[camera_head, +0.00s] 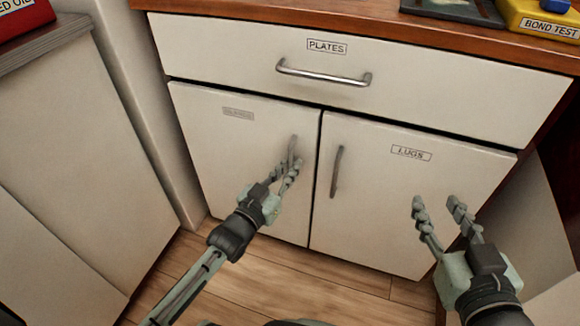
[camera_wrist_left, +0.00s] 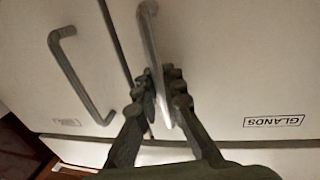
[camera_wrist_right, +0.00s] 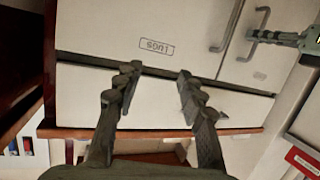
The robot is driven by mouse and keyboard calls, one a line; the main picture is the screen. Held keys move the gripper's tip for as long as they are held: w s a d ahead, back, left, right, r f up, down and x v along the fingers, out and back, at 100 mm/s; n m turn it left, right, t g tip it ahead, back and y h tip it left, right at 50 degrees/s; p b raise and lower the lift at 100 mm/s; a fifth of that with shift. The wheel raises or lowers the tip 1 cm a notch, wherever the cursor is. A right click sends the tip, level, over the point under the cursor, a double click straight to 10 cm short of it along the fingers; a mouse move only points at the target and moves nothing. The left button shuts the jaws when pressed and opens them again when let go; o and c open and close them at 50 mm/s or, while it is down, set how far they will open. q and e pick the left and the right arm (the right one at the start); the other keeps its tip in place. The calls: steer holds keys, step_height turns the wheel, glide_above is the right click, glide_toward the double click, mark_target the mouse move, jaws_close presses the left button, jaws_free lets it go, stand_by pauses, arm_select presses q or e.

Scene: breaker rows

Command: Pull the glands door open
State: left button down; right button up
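The glands door (camera_head: 225,160) is the left of two white cabinet doors and looks shut, flush with the front. Its label is faint in the head view but reads GLANDS in the left wrist view (camera_wrist_left: 273,121). Its upright metal bar handle (camera_head: 292,148) is near the door's right edge. My left gripper (camera_head: 286,172) is at the lower part of this handle. In the left wrist view the handle (camera_wrist_left: 152,40) runs between the close-set fingers, which look shut on it. My right gripper (camera_head: 438,203) is open and empty in front of the lugs door.
The lugs door (camera_head: 375,215), with its own bar handle (camera_head: 337,172), is shut on the right. A shut plates drawer (camera_head: 400,88) is above both doors. A grey-white cabinet (camera_head: 75,150) stands close on the left. Wooden floor (camera_head: 270,275) is clear below the doors.

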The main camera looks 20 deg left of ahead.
stand_by(0.4)
arm_select(q)
steer(key=shift+s, duration=0.2)
steer(key=s+a+m+g+h+p, duration=0.1)
steer(key=s+a+m+g+h, duration=0.3)
steer(key=s+a, duration=0.5)
steer(key=s+a+m+g+h+p, duration=0.1)
steer(key=s+a+m+g+h, duration=0.3)
steer(key=s, duration=1.1)
steer(key=shift+s+a+m+g+h, duration=0.4)
steer(key=shift+a+m+h, duration=0.4)
steer(key=shift+a+h, duration=1.7)
arm_select(e)
steer(key=s+d+f+g+h, duration=0.3)
steer(key=s+d+f+g, duration=0.1)
steer(key=f, duration=0.4)
steer(key=shift+s+d+f+m+g, duration=0.15)
steer(key=shift+d+f+m+g, duration=0.25)
steer(key=shift+d, duration=1)
arm_select(q)
steer(key=shift+a+y, duration=0.55)
steer(key=shift+y, duration=0.05)
arm_select(e)
steer(key=shift+r, duration=0.15)
arm_select(q)
steer(key=c, duration=1.9)
jaws_free()
